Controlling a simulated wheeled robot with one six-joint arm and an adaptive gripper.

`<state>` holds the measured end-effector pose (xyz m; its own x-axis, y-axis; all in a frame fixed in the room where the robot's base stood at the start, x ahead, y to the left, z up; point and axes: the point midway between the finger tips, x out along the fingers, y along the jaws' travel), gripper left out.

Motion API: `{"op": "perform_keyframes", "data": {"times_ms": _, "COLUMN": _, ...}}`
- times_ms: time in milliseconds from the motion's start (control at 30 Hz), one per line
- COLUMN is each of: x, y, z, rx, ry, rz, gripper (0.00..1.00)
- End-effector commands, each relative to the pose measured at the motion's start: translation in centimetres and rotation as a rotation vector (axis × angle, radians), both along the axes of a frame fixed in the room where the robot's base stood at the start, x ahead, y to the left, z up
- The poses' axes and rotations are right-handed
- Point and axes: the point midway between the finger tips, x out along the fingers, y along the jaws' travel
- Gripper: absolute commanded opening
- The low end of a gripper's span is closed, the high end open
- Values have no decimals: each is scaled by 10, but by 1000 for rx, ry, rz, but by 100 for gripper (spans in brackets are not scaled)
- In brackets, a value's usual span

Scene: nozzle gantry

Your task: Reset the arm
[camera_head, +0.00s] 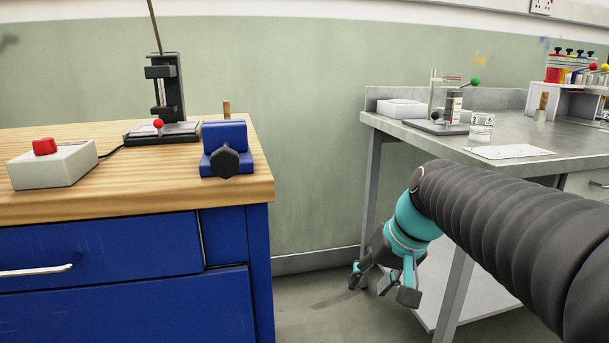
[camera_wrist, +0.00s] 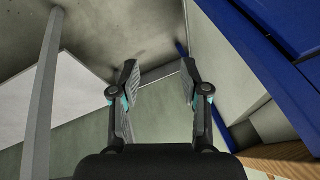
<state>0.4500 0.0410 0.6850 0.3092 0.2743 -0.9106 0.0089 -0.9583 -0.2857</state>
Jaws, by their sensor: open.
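My gripper (camera_head: 380,283) hangs low in the gap between the blue bench and the metal table in the head view. My arm, in a black ribbed sleeve, comes in from the right edge and ends in a teal wrist. In the wrist view my gripper (camera_wrist: 160,84) has its two fingers apart with nothing between them. The fingers touch nothing that I can see.
A wooden-topped blue bench (camera_head: 120,245) stands left, with a red-button box (camera_head: 55,163), a lever press (camera_head: 165,95) and a blue vise (camera_head: 225,150) on it. A metal table (camera_head: 400,128) stands right, its legs close to my gripper. Floor between is clear.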

Motion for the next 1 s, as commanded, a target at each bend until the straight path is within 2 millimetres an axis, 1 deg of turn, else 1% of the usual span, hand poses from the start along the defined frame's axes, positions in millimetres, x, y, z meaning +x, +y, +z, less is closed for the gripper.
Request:
{"op": "perform_keyframes", "data": {"times_ms": 33, "x": -20, "y": -8, "z": -2, "rx": -46, "ry": -7, "rz": -31, "gripper": 46}}
{"op": "perform_keyframes", "data": {"times_ms": 200, "x": -76, "y": -32, "z": -23, "rx": -184, "ry": -46, "rz": -85, "gripper": 46}}
{"op": "perform_keyframes", "data": {"times_ms": 300, "x": -108, "y": -41, "z": -31, "rx": -250, "ry": -74, "rz": -69, "gripper": 46}}
{"op": "perform_keyframes", "data": {"times_ms": 400, "x": -134, "y": -45, "z": -33, "rx": -290, "ry": -90, "rz": -46, "gripper": 46}}
{"op": "perform_keyframes", "data": {"times_ms": 433, "x": -140, "y": -44, "z": -33, "rx": -293, "ry": -96, "rz": -43, "gripper": 46}}
{"op": "perform_keyframes", "data": {"times_ms": 533, "x": -151, "y": -42, "z": -23, "rx": -292, "ry": -130, "rz": -39, "gripper": 46}}
{"op": "perform_keyframes", "data": {"times_ms": 600, "x": -153, "y": -43, "z": -13, "rx": -291, "ry": -157, "rz": -40, "gripper": 46}}
{"op": "perform_keyframes", "data": {"times_ms": 700, "x": -155, "y": -42, "z": -5, "rx": -290, "ry": -176, "rz": -37, "gripper": 46}}
{"op": "perform_keyframes", "data": {"times_ms": 1000, "x": -155, "y": -41, "z": -6, "rx": -289, "ry": -175, "rz": -34, "gripper": 46}}
